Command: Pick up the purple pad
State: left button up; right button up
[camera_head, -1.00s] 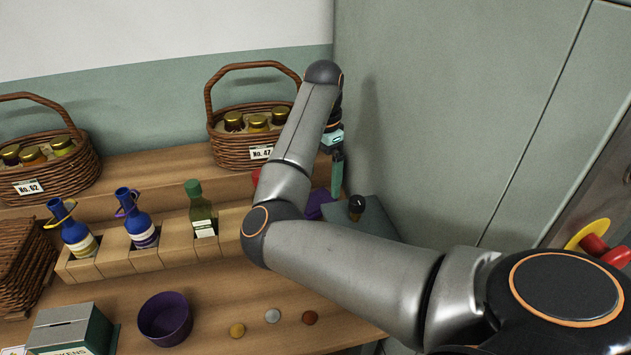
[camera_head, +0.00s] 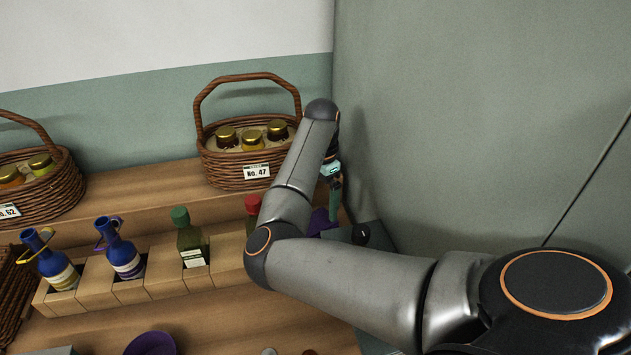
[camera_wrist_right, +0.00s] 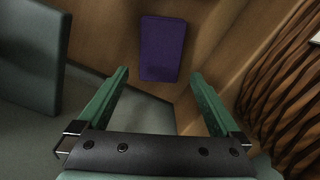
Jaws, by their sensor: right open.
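The purple pad (camera_head: 320,223) shows partly behind my right arm, at the right end of the wooden counter. In the right wrist view the whole flat, rectangular pad (camera_wrist_right: 162,48) lies on the wood, ahead of the fingertips and roughly centred between them. My right gripper (camera_head: 335,207) points down beside the pad in the head view. Its green fingers (camera_wrist_right: 159,76) are apart with nothing between them. My left gripper is not in view.
A wicker basket of jars (camera_head: 247,172) stands on the raised shelf. Blue bottles (camera_head: 122,256) and a green bottle (camera_head: 191,240) stand in a wooden rack. A red-capped bottle (camera_head: 253,205) is beside my arm. A grey-green box with a dark knob (camera_head: 360,234) is right of the pad.

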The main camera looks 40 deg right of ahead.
aim_at(321, 218)
jog(key=shift+d+f, duration=0.2)
jog(key=shift+f, duration=2.55)
jog(key=c, duration=1.1)
